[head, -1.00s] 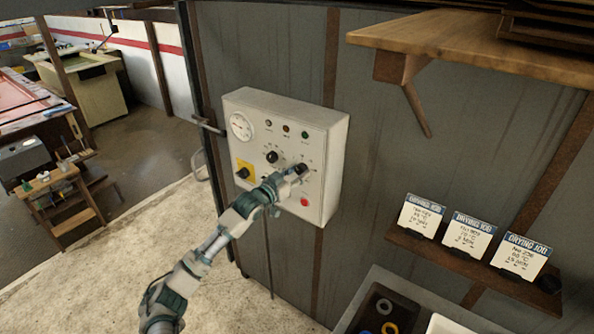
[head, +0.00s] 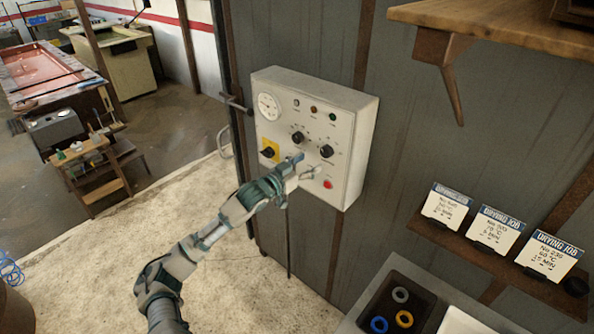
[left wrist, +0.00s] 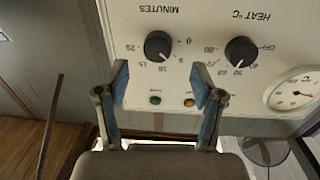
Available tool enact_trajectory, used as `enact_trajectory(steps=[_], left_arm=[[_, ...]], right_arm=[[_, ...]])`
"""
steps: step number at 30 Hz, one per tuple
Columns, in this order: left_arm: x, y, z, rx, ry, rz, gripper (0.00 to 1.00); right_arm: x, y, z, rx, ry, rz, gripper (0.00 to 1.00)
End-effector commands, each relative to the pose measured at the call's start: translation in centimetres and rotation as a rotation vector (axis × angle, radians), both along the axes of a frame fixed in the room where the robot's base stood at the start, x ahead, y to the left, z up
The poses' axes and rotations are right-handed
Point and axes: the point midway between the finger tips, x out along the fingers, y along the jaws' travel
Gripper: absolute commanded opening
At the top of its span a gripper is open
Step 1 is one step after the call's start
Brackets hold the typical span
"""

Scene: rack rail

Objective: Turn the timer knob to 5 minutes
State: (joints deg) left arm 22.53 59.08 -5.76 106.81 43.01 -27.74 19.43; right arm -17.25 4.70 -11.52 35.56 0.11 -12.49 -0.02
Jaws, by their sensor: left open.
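The timer knob (head: 327,151) is a black round knob at the right of the white control box (head: 359,150). In the left wrist view, which shows the panel upside down, the knob (left wrist: 158,45) sits under "MINUTES". A small pale mark on it points toward the picture's bottom, around the 5 to 10 side; I cannot read it exactly. My left gripper (head: 308,165) is open and empty, just below and left of the knob in the head view. In the wrist view its blue-padded fingers (left wrist: 160,82) stand apart, clear of the knob. My right gripper is not in view.
The heat knob (head: 298,137) is beside the timer knob. A yellow-backed switch (head: 268,151), red button (head: 327,184) and gauge (head: 269,107) share the panel. Drying-job cards (head: 495,229) stand on a small shelf at right. A wooden shelf (head: 500,30) juts out above.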

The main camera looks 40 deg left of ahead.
Motion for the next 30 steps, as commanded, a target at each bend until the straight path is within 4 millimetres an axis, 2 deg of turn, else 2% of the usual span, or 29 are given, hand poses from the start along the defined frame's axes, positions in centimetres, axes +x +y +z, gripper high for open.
enact_trajectory(steps=[4,12,26,30], left_arm=[[-2.4,0.4,-0.3,0.003,0.007,0.000,0.67],[-4.7,0.8,-0.2,0.000,0.004,0.001,0.67],[-5.1,0.9,-0.1,-0.001,0.001,0.002,0.67],[-4.9,1.5,0.3,0.007,-0.014,0.027,0.67]], right_arm=[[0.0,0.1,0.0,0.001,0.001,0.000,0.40],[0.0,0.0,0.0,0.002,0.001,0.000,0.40],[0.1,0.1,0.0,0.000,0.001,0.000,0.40],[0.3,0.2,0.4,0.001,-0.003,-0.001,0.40]])
